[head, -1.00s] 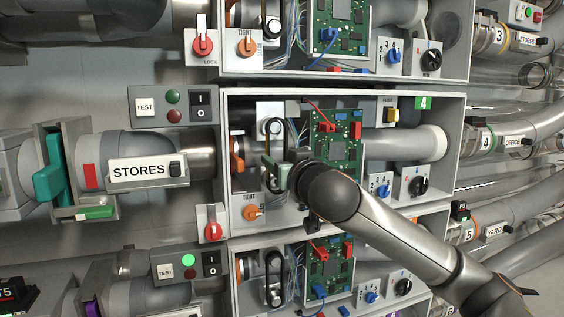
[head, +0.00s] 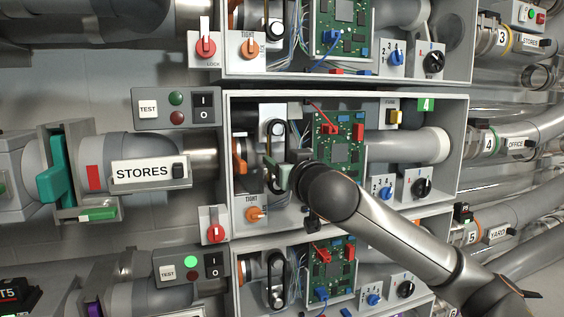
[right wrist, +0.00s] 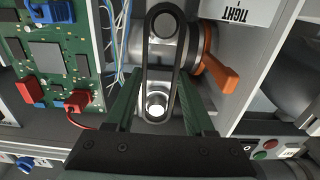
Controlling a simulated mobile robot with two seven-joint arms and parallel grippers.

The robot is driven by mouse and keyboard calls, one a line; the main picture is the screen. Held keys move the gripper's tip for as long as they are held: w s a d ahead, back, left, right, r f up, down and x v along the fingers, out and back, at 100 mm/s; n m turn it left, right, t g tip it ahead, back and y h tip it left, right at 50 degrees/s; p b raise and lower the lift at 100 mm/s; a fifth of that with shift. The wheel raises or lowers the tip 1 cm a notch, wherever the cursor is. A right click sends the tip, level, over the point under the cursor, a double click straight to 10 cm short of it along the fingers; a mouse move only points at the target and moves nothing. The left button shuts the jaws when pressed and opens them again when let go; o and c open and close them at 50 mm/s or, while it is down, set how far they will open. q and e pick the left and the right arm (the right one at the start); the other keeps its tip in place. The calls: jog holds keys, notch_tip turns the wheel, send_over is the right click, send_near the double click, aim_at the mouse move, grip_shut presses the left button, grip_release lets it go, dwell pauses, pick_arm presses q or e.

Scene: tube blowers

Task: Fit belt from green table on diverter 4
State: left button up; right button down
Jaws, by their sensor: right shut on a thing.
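Diverter 4 is the open grey box (head: 462,130) with a green 4 label (head: 426,104). My right gripper (head: 272,165) reaches inside it from the right, at the left part of the box. It is shut on the black belt (head: 268,142), with one green finger along each side of the loop. In the right wrist view, the belt (right wrist: 146,60) appears looped around a grey pulley (right wrist: 163,25) and a shiny pulley (right wrist: 155,105). My right gripper (right wrist: 160,78) partly hides how it sits. The green table and my left gripper are not in view.
A green circuit board (head: 340,150) with a red wire stands right of the belt. An orange handle (right wrist: 205,68) is close beside the pulleys in the right wrist view. An orange TIGHT knob (head: 254,214) is below. Similar boxes stand above and below.

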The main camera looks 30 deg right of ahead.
jog(key=shift+w+d, duration=0.1)
jog(key=shift+w, duration=0.4)
dwell(1.6)
jog(key=shift+c, duration=0.9)
grip_release()
